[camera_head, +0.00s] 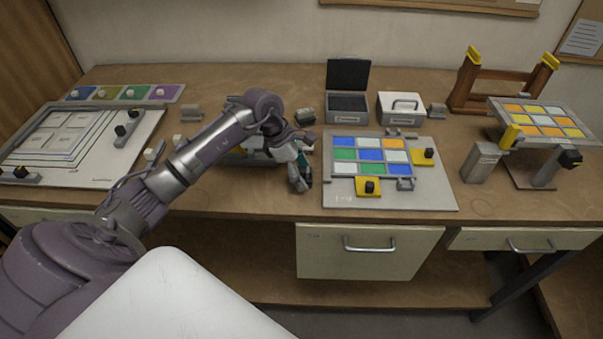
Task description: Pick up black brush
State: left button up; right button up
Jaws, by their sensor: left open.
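My left arm reaches in from the left, and its left gripper (300,178) points down over the middle of the wooden table, just left of the grey board with coloured panes. The gripper is open; its fingers are small and dark in the picture. I cannot clearly make out a black brush; the arm and gripper hide part of the table there. Whether anything lies between the fingers is too small to tell. My right gripper is not in view.
The pane board (440,193) lies right of the gripper. An open dark box (347,104) and a white case (400,106) stand behind it. A tilted pane stand (541,121) is at the right, a white drawing board (25,168) at the left. The table's front edge is close.

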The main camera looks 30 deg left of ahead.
aim_at(305, 168)
pick_arm(q)
jog(key=c, duration=1.2)
jog(key=shift+c, duration=0.2)
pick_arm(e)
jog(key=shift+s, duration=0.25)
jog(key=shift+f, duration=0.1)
pick_arm(q)
jog(key=shift+r+b, duration=0.3)
jog(key=shift+r, duration=0.25)
notch_tip(305, 168, up, 2)
jog(key=shift+a+r+b, duration=0.1)
jog(key=shift+r+b, duration=0.15)
jog(key=shift+b, duration=0.3)
jog(key=d+r+b, duration=0.2)
jog(key=d+r, duration=0.5)
jog(key=d, duration=0.5)
jog(key=shift+r, duration=0.25)
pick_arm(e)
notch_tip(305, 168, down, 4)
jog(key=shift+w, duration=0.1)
pick_arm(q)
jog(key=shift+w+a, duration=0.1)
